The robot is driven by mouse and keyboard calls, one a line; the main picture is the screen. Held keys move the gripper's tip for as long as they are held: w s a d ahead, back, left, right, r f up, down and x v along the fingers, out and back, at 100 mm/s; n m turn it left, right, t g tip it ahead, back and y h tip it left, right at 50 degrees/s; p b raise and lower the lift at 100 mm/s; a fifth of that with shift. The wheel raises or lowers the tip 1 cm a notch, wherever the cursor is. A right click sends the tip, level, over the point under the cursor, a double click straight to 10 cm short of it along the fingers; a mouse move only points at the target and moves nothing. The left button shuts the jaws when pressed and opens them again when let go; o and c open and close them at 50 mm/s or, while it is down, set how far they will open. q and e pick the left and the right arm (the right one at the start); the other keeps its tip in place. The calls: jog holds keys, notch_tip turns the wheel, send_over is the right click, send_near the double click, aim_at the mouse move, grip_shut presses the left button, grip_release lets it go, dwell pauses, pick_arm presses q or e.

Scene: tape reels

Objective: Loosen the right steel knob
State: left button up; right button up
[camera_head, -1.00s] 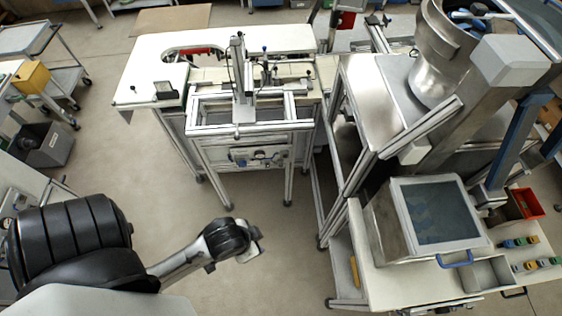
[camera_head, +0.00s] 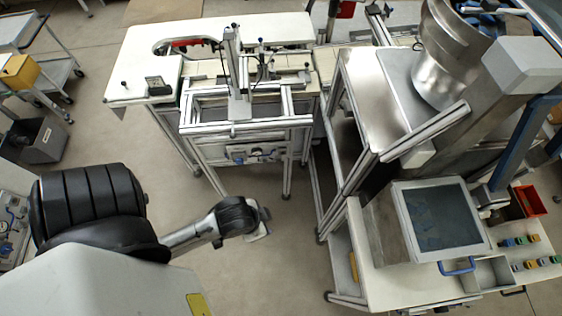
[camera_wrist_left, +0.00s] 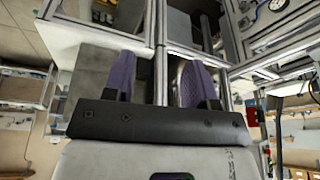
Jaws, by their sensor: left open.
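My left arm comes in from the lower left of the head view. My left gripper (camera_head: 262,225) is at its end, above the floor in front of the white workstation (camera_head: 140,90), and apart from it. In the left wrist view the gripper (camera_wrist_left: 158,78) shows two purple fingers spread apart with nothing between them. I cannot make out the right steel knob in either view. The workstation carries an aluminium frame (camera_head: 262,126) with an upright slide unit (camera_head: 234,70) and small fittings too small to tell apart. My right gripper is not in view.
A steel cabinet with a bowl feeder (camera_head: 447,62) stands on the right. Below it are a screen (camera_head: 440,216), a red bin (camera_head: 530,201) and a metal tray (camera_head: 491,271). Bare floor (camera_head: 275,270) lies between my left arm and these stations. A yellow box (camera_head: 22,70) is at far left.

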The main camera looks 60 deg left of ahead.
pick_arm(q)
jog(key=shift+s+d+f, duration=0.1)
jog(key=shift+s+d, duration=0.15)
jog(key=shift+d, duration=0.15)
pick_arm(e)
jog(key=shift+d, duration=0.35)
